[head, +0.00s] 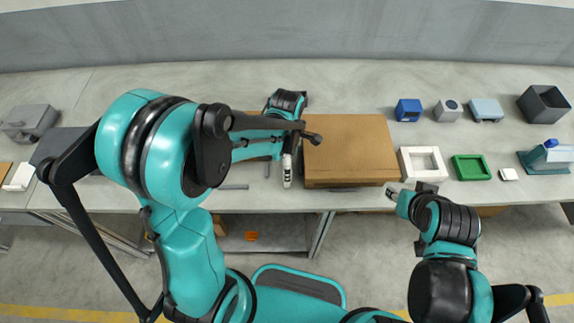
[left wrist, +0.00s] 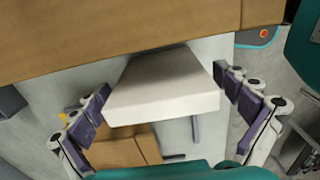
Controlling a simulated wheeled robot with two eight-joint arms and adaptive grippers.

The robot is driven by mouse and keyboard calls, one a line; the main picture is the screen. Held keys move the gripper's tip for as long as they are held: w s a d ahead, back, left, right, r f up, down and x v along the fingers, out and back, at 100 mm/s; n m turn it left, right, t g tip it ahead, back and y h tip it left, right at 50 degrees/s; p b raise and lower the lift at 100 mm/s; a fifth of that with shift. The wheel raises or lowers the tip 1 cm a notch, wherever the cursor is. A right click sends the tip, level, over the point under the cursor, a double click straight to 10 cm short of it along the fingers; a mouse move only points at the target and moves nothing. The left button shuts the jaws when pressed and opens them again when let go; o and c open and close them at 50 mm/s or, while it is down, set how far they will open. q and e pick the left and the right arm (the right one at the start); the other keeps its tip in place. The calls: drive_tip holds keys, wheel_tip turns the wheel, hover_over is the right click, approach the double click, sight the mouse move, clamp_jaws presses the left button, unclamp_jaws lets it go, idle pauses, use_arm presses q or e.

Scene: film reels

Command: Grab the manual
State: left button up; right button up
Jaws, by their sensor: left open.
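A plain white slab (left wrist: 160,85) lies between the two fingers of my left gripper (left wrist: 164,80) in the left wrist view. It may be the manual; no cover or print shows. The fingers are open, one on each side, with small gaps to the slab. In the head view my left gripper (head: 288,168) is just left of a brown box, and my own arm hides much of that area; I cannot make out the slab there. My right gripper (head: 392,194) is at the table's front edge, right of the box; its opening is too small to tell.
The brown box (head: 348,145) stands close beside my left gripper. Right of it are a white frame (head: 406,166), a green tray (head: 470,176) and blue and grey blocks (head: 408,108). A dark open bin (head: 543,112) is at the far right. The table's back strip is clear.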

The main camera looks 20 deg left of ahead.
use_arm(q)
drive_tip(key=shift+c, duration=0.3)
drive_tip(key=c, duration=1.1)
drive_tip(key=shift+c, duration=0.2)
drive_tip(key=shift+r, duration=0.15)
